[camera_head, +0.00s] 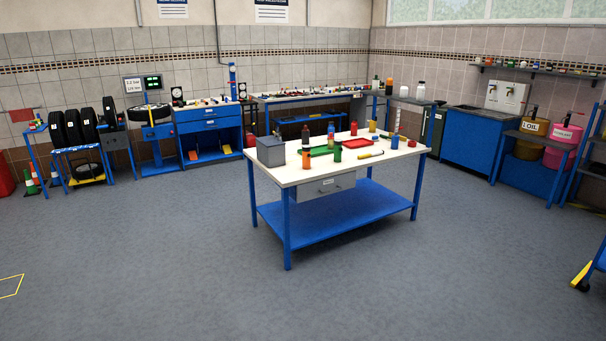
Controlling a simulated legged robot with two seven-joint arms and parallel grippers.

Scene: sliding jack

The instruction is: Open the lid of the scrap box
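A grey box (271,151), likely the scrap box, stands on the left end of the white-topped workbench (305,175). Its top looks closed, but it is small in the view and I cannot read any label on it. Neither of my grippers is in view, so nothing shows of what they hold or where they are relative to the box.
Green and red trays (361,143), bottles and small cans share the bench top. A grey drawer (326,186) hangs below it. Open grey floor (150,260) lies in front and to the left. Tyres (74,127), cabinets and drums (563,140) line the walls.

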